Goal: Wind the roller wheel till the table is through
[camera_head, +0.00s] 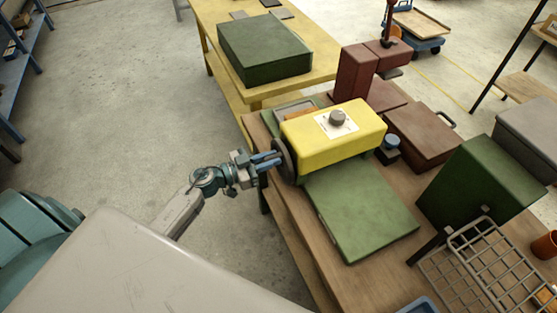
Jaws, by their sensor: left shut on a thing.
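A yellow roller housing (341,145) with a white dial plate and grey knob (337,117) stands on the wooden bench. The dark roller wheel (285,160) is at the housing's left end. A flat green table (359,210) lies at the near side of the housing, and a narrow strip of green shows at its far side. My left gripper (271,159) reaches in from the left and is shut at the wheel's rim; its fingertips partly hide what they grip, most likely the wheel's handle. My right gripper is not in view.
Behind stands a yellow table with a dark green box (264,48). A red-brown press (362,72), a brown case (423,135), a green block (481,183) and a wire rack (490,265) crowd the bench's right. Open floor lies left.

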